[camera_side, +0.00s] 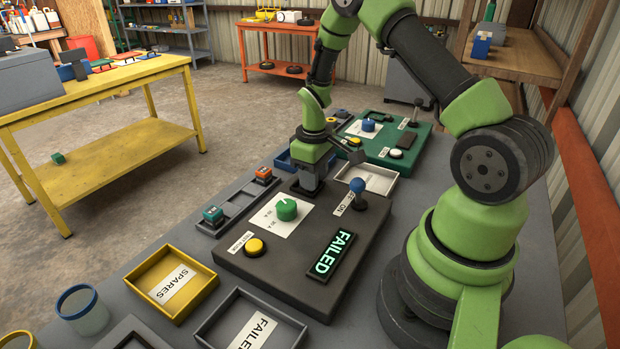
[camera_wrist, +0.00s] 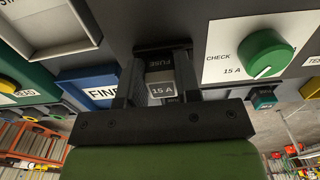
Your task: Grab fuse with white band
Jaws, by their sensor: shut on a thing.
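In the wrist view a fuse with a pale grey-white end marked 15 A (camera_wrist: 162,91) sits between the two fingers of my gripper (camera_wrist: 158,92). The gripper is shut on it. The fuse is at the dark fuse socket (camera_wrist: 163,52) marked FUSE; I cannot tell how deep it sits. In the side view my gripper (camera_side: 309,188) is down at the back left of the dark test panel (camera_side: 235,262), and the fuse is hidden there. A teal fuse (camera_side: 213,214) and an orange fuse (camera_side: 263,173) stand in the grey rack (camera_side: 233,207) beside the panel.
The panel has a green knob (camera_side: 287,208), yellow button (camera_side: 254,246), blue-topped lever (camera_side: 357,187) and display (camera_side: 334,253) reading FAILED. Around it are a yellow SPARES tray (camera_side: 205,300), grey FAILED tray (camera_side: 206,326), white tray (camera_side: 392,189) and blue tray (camera_side: 284,159).

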